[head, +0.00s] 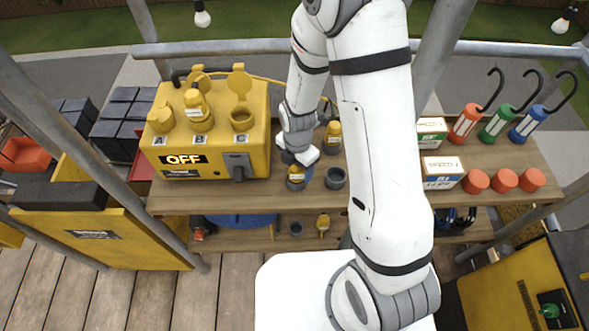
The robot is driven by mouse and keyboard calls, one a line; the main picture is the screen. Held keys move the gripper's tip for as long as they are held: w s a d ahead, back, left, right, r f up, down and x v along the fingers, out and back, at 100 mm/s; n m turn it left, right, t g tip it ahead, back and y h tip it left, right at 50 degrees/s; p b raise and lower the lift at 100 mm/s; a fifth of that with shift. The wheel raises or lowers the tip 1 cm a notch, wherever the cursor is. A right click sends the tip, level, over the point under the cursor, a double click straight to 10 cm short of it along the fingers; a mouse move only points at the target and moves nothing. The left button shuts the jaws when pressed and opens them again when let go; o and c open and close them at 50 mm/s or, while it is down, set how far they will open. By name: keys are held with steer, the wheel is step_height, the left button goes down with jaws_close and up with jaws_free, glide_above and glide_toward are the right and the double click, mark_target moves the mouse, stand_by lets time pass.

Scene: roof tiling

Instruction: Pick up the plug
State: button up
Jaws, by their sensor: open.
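A second yellow plug (333,133) stands farther back on the shelf, just right of my wrist. Another yellow plug (198,112) sits at socket B of the yellow power box (215,158), whose display reads OFF.
A dark round cup (335,178) stands right of my gripper. Small boxes (442,172), orange round pieces (504,180) and hooked handles in red, green and blue (496,122) fill the right side. A metal rail (250,47) runs behind. My arm hides the middle of the shelf.

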steer(key=shift+c, duration=0.6)
steer(key=c, duration=1.1)
steer(key=shift+o, duration=0.2)
steer(key=shift+r, duration=0.15)
